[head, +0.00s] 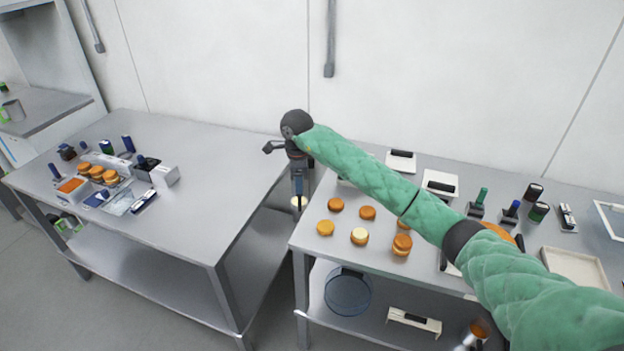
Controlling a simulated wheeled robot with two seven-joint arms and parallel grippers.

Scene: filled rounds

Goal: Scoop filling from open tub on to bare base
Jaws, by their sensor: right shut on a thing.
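My right gripper (297,165) hangs from the green-sleeved arm over the gap between the two tables. It is shut on a scoop with a blue handle (298,186), which points down. A pale cream blob (299,202) shows at the scoop's lower end. Orange-brown rounds lie on the right table: bare-looking ones (336,204), (367,212) and (325,228), one topped with cream (359,236), and a stacked one (401,244). I cannot tell which container is the open tub; part of the right table is hidden by my arm. My left gripper is not in view.
The left table (205,150) holds a tray of orange rounds (97,172), an orange-filled box (72,186) and blue-handled tools. The right table also bears white scales (440,184), dark jars (534,193) and a beige tray (575,268). A clear blue bowl (347,291) sits below.

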